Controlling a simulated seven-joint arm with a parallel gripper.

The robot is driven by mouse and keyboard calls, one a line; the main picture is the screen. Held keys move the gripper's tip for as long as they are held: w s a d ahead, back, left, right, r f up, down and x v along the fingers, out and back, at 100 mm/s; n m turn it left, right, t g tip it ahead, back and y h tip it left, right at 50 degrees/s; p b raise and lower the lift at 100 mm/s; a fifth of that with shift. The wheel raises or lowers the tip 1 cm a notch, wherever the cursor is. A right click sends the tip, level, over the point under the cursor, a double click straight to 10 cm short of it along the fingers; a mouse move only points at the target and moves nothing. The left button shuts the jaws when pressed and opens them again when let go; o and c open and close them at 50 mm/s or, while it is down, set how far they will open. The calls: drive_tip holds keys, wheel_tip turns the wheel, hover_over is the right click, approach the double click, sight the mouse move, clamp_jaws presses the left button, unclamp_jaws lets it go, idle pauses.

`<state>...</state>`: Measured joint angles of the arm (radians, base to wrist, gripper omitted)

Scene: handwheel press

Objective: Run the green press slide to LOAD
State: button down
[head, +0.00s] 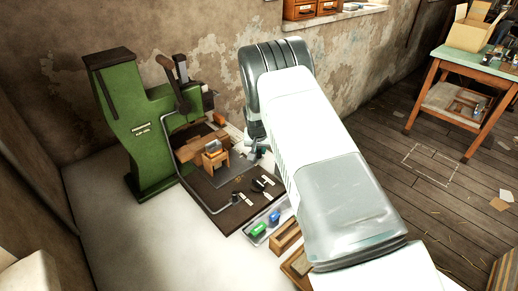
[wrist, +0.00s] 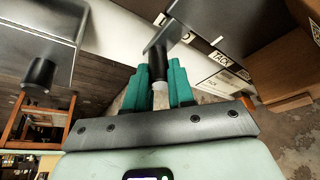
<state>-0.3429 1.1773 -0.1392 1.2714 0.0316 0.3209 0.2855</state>
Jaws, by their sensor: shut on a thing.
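The green press (head: 135,125) stands at the left in the head view, against the wall, with a dark lever at its head. Its slide cannot be made out clearly. In the wrist view my gripper (wrist: 160,80) has its teal fingers shut around a black crank handle (wrist: 157,62). A grey metal crank arm (wrist: 162,35) runs from the handle. In the head view my arm hides the handle and most of the gripper.
A dark base board (head: 235,212) with a wooden block (head: 215,158) and small tools lies before the press. A tray (head: 268,224) with green and blue items and a wooden box (head: 286,235) sit in front. A side table (head: 478,62) stands far right.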

drive_tip(key=shift+s, duration=0.1)
drive_tip(key=shift+s+d, duration=1.55)
drive_tip(key=shift+d, duration=0.05)
drive_tip(key=c, duration=1)
unclamp_jaws()
drive_tip(key=shift+o, duration=0.2)
drive_tip(key=v, duration=1)
drive_tip(key=shift+s+r, duration=0.2)
drive_tip(key=shift+r, duration=0.1)
drive_tip(key=shift+r, duration=0.1)
